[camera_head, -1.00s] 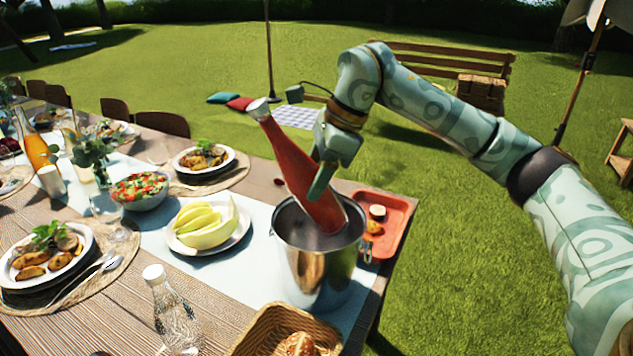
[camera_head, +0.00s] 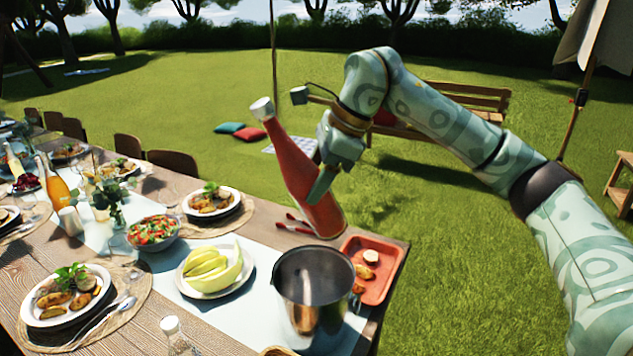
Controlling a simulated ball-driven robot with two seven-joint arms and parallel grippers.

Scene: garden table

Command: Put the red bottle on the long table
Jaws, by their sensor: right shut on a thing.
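The red bottle (camera_head: 300,178) with a white cap is held tilted in the air, its cap toward the upper left. My right gripper (camera_head: 326,172) is shut on it from the right side. The bottle's base is above and clear of the metal bucket (camera_head: 314,290), which stands at the near right end of the long table (camera_head: 140,310). My left gripper does not show.
A red tray (camera_head: 376,290) with small food lies right of the bucket. Bare wood shows at the front left.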

